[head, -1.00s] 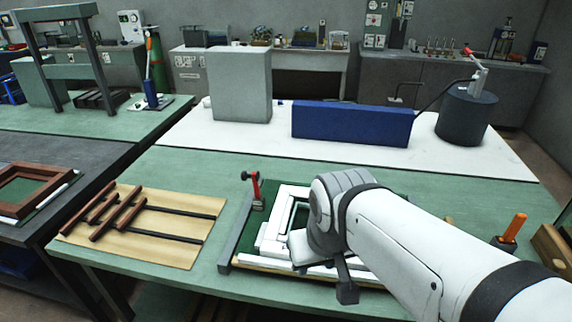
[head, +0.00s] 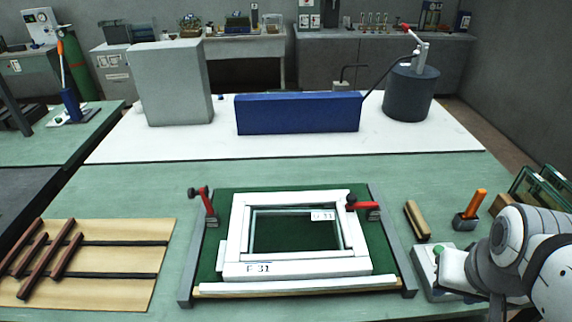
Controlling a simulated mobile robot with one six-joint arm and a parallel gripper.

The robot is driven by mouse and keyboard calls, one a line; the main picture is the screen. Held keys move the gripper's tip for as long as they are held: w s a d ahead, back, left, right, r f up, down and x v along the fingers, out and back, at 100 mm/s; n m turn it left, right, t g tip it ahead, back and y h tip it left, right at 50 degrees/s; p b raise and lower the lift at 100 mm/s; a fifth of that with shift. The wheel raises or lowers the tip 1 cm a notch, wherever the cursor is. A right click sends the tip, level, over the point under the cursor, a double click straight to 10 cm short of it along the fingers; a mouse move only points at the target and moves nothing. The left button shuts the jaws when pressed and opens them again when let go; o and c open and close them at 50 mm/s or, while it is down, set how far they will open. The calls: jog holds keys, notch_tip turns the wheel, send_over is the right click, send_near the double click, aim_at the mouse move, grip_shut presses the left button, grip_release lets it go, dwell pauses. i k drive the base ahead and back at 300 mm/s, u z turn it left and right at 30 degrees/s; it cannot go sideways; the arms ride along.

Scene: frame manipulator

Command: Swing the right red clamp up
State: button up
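The right red clamp (head: 366,206) sits at the upper right of the white frame (head: 250,268). Its red arm lies low, roughly level, with its dark knob end over the frame's upper right corner. The left red clamp (head: 210,208) has its red part raised and leaning left, apart from the frame. The frame lies flat on a green board and bears an "F 31" mark. My arm (head: 525,245) is at the lower right, well away from the right clamp. The fingers of my gripper (head: 456,270) cannot be made out, so its opening is unclear.
Grey rails (head: 392,245) flank the board. A wooden block (head: 417,221), an orange-handled tool in a holder (head: 467,220) and a box with a green button (head: 428,270) stand to the right. Brown strips lie on a tan sheet (head: 125,290) at left.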

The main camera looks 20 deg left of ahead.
aim_at(352, 198)
jog(key=z, duration=1.15)
jog(key=k, duration=1.55)
jog(key=u, duration=1.85)
jog(key=i, duration=1)
